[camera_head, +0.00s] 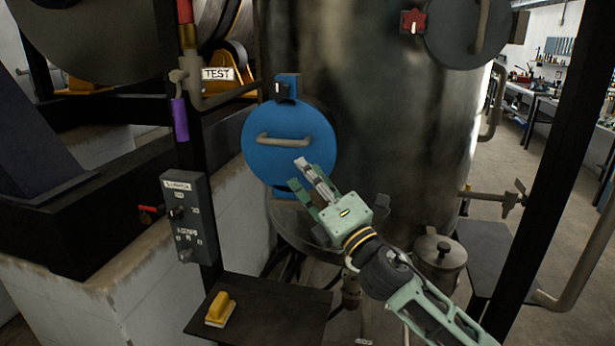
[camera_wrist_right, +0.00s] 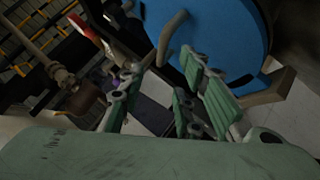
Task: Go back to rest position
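My right gripper (camera_head: 300,174) is in front of the tall metal tank, just below the handle of a round blue hatch (camera_head: 262,165). Its arm comes in from the lower right. In the right wrist view the two fingers (camera_wrist_right: 163,76) stand apart with nothing between them, so the gripper is open and empty. The blue hatch (camera_wrist_right: 225,30) fills the upper right there, and its grey handle (camera_wrist_right: 172,38) lies just beyond the fingertips, seemingly apart from them. The hatch looks closed in the head view. My left gripper is not in view.
The tank (camera_head: 385,110) stands close behind my arm. A switch box (camera_head: 190,215) is on a dark post at left. A yellow-handled brush or block (camera_head: 220,309) lies on a dark shelf. A lidded metal pot (camera_head: 438,258) stands beside my right arm. A dark post rises at right.

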